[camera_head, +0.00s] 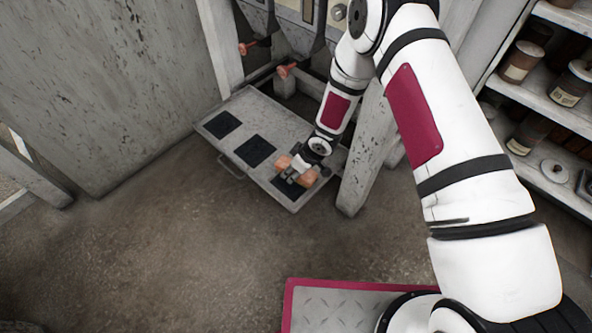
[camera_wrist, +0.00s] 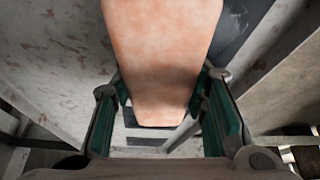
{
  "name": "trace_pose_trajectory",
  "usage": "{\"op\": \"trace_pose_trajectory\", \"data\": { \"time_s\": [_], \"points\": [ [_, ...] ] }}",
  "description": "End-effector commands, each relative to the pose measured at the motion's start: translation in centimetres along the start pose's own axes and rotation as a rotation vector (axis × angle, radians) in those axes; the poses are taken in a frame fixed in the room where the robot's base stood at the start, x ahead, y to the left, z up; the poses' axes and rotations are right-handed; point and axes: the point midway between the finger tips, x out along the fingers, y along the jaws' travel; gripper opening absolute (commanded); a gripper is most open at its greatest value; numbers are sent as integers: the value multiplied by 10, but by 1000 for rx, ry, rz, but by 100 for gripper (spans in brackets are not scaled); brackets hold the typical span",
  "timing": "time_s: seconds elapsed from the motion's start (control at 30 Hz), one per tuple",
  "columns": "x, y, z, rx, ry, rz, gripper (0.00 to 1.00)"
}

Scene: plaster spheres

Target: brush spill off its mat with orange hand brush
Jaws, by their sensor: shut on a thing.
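My gripper (camera_head: 297,175) is low over the right end of a pale grey, speckled tray (camera_head: 235,107). It is shut on the orange hand brush (camera_head: 308,179), which shows on both sides of the fingers. In the wrist view the brush (camera_wrist: 160,60) is a broad orange block between the two green-padded fingers. Three dark square mats lie in a row on the tray: a left mat (camera_head: 222,124), a middle mat (camera_head: 255,151) and a right mat (camera_head: 288,188), partly hidden by my gripper and brush. I cannot make out the spill or the bristles, nor whether the brush touches the mat.
Grey hoppers with orange handles (camera_head: 287,70) stand behind the tray. A pale post (camera_head: 362,180) rises close to the tray's right end. Shelves with brown jars (camera_head: 521,62) are at right, a speckled wall (camera_head: 110,90) at left. The floor (camera_head: 190,235) in front is clear.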

Motion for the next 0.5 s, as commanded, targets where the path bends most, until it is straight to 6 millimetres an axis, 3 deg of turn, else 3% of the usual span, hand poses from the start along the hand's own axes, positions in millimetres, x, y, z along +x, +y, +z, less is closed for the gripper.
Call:
{"op": "trace_pose_trajectory", "data": {
  "time_s": [0.5],
  "points": [
    [9,0,-23,0,2,0,0]
  ]
}}
